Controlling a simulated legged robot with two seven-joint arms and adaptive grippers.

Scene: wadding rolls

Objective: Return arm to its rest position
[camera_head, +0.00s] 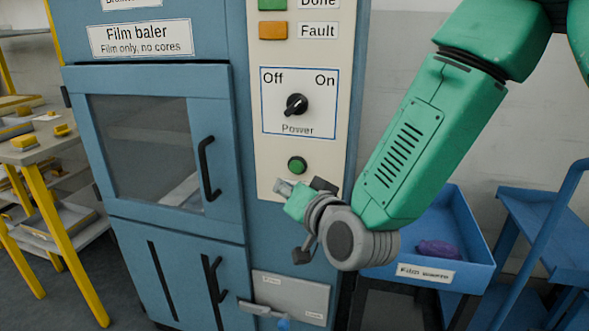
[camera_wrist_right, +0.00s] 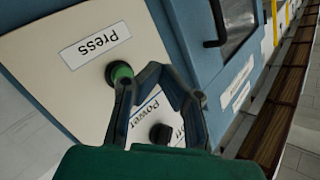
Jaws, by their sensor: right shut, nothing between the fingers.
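My right arm comes in from the upper right in the head view, and its right gripper (camera_head: 289,190) is in front of the film baler's cream control panel (camera_head: 305,60), just below the green button (camera_head: 297,165). In the wrist view the dark fingers of the right gripper (camera_wrist_right: 170,75) are closed into a loop with nothing held. The green button (camera_wrist_right: 121,73) shows close beside one finger; I cannot tell whether they touch. The black power knob (camera_wrist_right: 160,133) shows partly past the fingers. My left gripper is not in view.
The blue baler has a windowed upper door (camera_head: 150,150) with a black handle (camera_head: 208,168), shut. A blue bin (camera_head: 470,225) holding purple film (camera_head: 438,249) is at right, beside a blue cart (camera_head: 550,230). A yellow-legged table (camera_head: 50,148) stands left.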

